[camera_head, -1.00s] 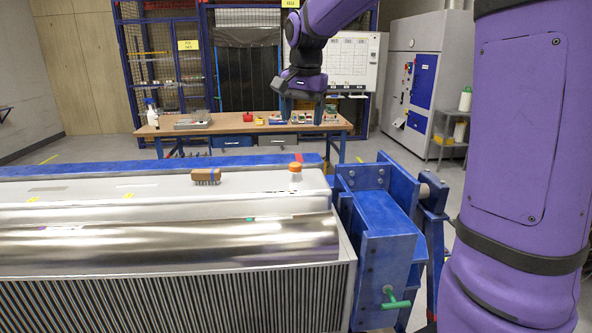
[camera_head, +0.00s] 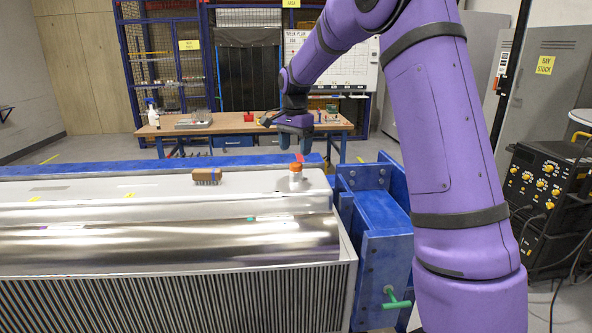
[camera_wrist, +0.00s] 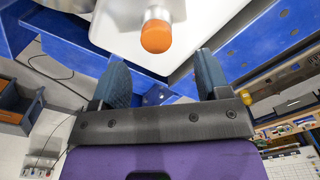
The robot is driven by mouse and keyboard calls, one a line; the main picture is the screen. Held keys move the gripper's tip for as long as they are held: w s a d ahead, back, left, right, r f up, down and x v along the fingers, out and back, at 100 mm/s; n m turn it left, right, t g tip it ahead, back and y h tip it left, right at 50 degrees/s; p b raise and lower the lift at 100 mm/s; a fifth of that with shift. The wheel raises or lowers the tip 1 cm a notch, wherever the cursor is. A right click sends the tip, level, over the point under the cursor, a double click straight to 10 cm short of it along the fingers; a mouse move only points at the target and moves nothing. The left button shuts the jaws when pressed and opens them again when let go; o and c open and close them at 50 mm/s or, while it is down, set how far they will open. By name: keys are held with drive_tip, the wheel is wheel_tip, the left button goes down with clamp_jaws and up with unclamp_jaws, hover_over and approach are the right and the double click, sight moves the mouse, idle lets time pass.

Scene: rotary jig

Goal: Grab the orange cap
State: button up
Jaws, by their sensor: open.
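The orange cap (camera_head: 296,167) sits on top of a small white bottle (camera_head: 295,180) standing upright near the right end of the pale metal top. In the wrist view the orange cap (camera_wrist: 156,36) is near the top centre, beyond and between the two fingers. My gripper (camera_head: 297,150) is above the cap in the head view, fingers pointing down. The wrist view shows my gripper (camera_wrist: 161,72) open, with nothing between its fingers. The cap appears apart from both fingers.
A wooden brush (camera_head: 207,176) lies left of the bottle on the same top (camera_head: 90,190). A blue clamp block (camera_head: 380,222) with a green handle (camera_head: 396,299) stands to the right. A workbench (camera_head: 222,127) with several items is behind.

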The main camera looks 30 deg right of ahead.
sight(296, 164)
drive_tip(key=shift+s+f, duration=0.2)
drive_tip(key=shift+f, duration=2.45)
drive_tip(key=shift+c, duration=0.2)
drive_tip(key=c, duration=1)
